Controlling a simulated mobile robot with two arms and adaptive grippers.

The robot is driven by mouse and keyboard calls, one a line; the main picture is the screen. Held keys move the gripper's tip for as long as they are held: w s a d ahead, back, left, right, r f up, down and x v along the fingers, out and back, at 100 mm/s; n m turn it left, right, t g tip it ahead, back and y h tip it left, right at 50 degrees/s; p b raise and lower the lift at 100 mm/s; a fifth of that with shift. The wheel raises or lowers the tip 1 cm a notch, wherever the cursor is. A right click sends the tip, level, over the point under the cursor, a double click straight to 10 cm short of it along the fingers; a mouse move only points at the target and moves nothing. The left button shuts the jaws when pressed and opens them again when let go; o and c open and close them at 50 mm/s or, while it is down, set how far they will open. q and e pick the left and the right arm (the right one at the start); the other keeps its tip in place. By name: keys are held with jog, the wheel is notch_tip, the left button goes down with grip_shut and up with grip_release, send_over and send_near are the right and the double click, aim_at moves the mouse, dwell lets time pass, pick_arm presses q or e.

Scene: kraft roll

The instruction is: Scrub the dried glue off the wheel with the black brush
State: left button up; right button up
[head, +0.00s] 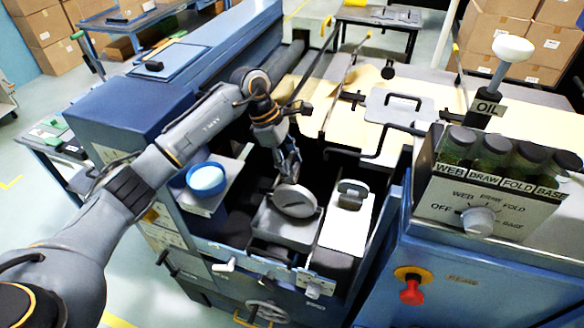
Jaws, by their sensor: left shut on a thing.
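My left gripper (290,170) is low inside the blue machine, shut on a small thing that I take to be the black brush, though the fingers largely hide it. Its fingertips are at the upper edge of a grey disc, which I take to be the wheel (294,202). I cannot tell whether what I hold touches it. The wheel is tilted, its face toward me, above a grey box-like holder (277,229). Dried glue is too small to make out. My right gripper is not in view.
A white block (346,225) with a grey handle-like piece (353,193) is close on the right. The control cabinet (470,265) with a red button (411,291) stands farther right.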

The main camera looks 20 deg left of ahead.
pick_arm(q)
jog(key=shift+r+p, duration=0.45)
jog(key=shift+r, duration=0.85)
jog(key=shift+s+r, duration=0.1)
